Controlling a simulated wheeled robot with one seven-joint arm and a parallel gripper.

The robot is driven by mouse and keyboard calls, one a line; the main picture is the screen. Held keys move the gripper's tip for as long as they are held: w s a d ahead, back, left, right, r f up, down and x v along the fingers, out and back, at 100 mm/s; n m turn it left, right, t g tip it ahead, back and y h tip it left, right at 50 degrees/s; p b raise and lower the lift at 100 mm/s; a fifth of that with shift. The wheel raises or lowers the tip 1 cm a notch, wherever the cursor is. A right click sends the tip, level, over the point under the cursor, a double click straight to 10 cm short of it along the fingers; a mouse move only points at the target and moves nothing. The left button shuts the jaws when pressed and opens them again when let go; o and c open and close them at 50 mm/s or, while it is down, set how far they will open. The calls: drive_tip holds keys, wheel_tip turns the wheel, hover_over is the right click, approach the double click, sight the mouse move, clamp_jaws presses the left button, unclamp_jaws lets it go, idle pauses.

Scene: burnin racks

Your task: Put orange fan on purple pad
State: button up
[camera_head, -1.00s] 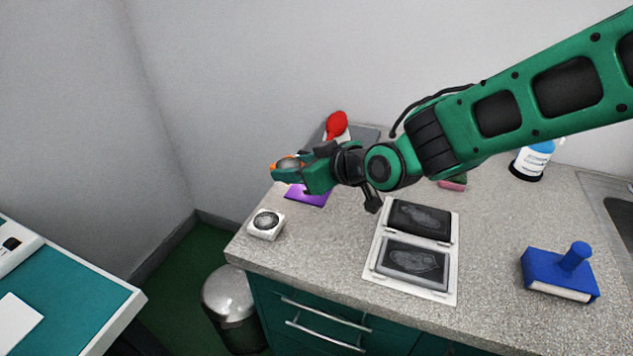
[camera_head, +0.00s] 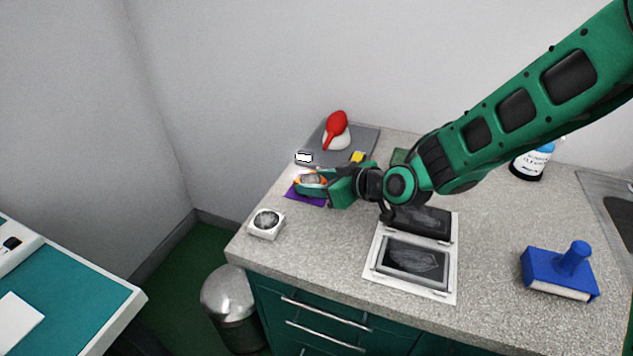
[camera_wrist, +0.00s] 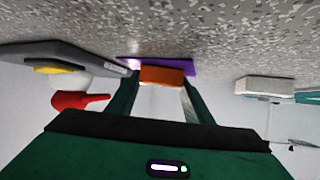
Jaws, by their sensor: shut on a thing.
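The orange fan (camera_head: 311,179) is held in my gripper (camera_head: 318,184), which is shut on it. In the wrist view the orange fan (camera_wrist: 162,76) shows between the two green fingers of my gripper (camera_wrist: 160,88). The purple pad (camera_head: 304,196) lies on the counter under and just in front of the fan, partly covered by the fan and gripper. The purple pad also shows in the wrist view (camera_wrist: 190,67), right by the fan. I cannot tell whether the fan touches the pad.
A grey board (camera_head: 358,139) with a red-and-white item (camera_head: 336,133) and a yellow piece (camera_head: 357,157) lies behind. A white fan-like box (camera_head: 266,223) stands in front left. A white tray (camera_head: 449,284) and a blue stamp-like block (camera_head: 560,270) are to the right.

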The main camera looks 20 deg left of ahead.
drive_tip(key=shift+f, duration=0.1)
drive_tip(key=o, duration=1)
drive_tip(key=shift+o, duration=0.2)
drive_tip(key=shift+d+r, duration=0.15)
drive_tip(key=shift+r, duration=0.05)
drive_tip(key=v, duration=1.1)
drive_tip(key=shift+s+d+r, duration=0.1)
drive_tip(key=shift+s+d, duration=0.15)
drive_tip(key=shift+d, duration=0.05)
